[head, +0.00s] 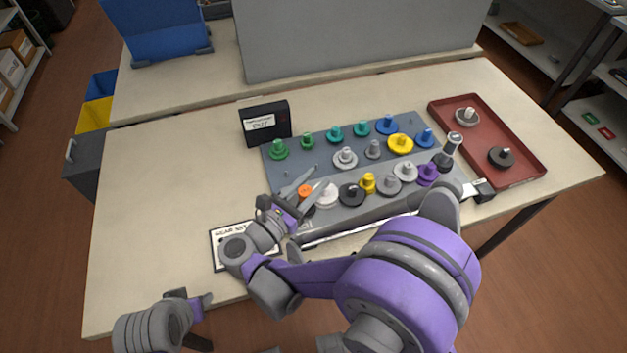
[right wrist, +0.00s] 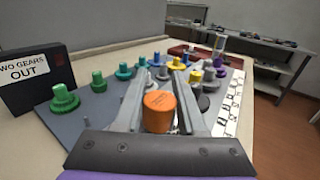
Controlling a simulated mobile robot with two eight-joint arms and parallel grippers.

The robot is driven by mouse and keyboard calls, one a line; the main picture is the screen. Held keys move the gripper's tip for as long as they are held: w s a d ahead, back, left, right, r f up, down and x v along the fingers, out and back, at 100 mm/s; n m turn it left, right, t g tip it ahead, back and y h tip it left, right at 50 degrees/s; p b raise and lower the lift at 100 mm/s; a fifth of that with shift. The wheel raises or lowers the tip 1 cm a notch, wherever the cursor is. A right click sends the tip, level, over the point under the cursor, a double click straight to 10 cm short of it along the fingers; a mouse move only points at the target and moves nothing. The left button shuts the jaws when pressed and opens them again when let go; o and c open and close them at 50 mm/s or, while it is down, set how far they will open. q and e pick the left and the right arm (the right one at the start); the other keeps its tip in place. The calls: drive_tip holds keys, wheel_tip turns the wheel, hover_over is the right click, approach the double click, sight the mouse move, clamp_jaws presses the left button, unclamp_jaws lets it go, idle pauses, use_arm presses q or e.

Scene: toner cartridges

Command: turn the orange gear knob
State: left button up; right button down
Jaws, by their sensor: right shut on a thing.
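The orange gear knob (head: 304,190) sits at the left front of the grey gear board (head: 290,168). In the right wrist view the orange knob (right wrist: 159,110) stands between the two fingers. My right gripper (head: 291,190) is shut on it; it also shows in the right wrist view (right wrist: 160,100). The knob's lower part and any gear beneath it are hidden. My left gripper (head: 203,322) is at the bottom left, off the table's front edge and away from the board; whether its jaws are open is unclear.
Several green, teal, blue, yellow, purple, white, grey and black gears stand on the board. A black box (head: 265,122) with a sign is behind its left end. A red tray (head: 520,165) with two gears lies at the right. The table's left side is clear.

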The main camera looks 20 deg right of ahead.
idle(0.4)
drive_tip(key=n+t+y, duration=0.2)
drive_tip(key=shift+w+a+t+b, duration=0.15)
drive_tip(key=shift+t+b, duration=0.15)
drive_tip(key=shift+b, duration=0.1)
drive_tip(key=n+y, duration=0.1)
drive_tip(key=n+t+y, duration=0.1)
drive_tip(key=t+y, duration=0.1)
drive_tip(key=shift+w+a+n+y, duration=0.2)
drive_tip(key=shift+a+n+y, duration=0.1)
drive_tip(key=shift+n, duration=0.1)
drive_tip(key=n+t+y, duration=0.1)
drive_tip(key=y, duration=0.1)
drive_tip(key=n+t+y, duration=0.1)
drive_tip(key=shift+w+a+n+y+b, duration=0.2)
drive_tip(key=shift+n+y+b, duration=0.1)
drive_tip(key=shift+y, duration=0.1)
drive_tip(key=shift+a+n+t+y, duration=0.25)
drive_tip(key=shift+n+y, duration=0.55)
drive_tip(key=shift+y, duration=0.4)
drive_tip(key=shift+a+n+t+y, duration=0.15)
drive_tip(key=shift+a+n+y, duration=0.1)
drive_tip(key=shift+n+y, duration=0.75)
drive_tip(key=c, duration=0.5)
unclamp_jaws()
drive_tip(key=shift+w, duration=0.1)
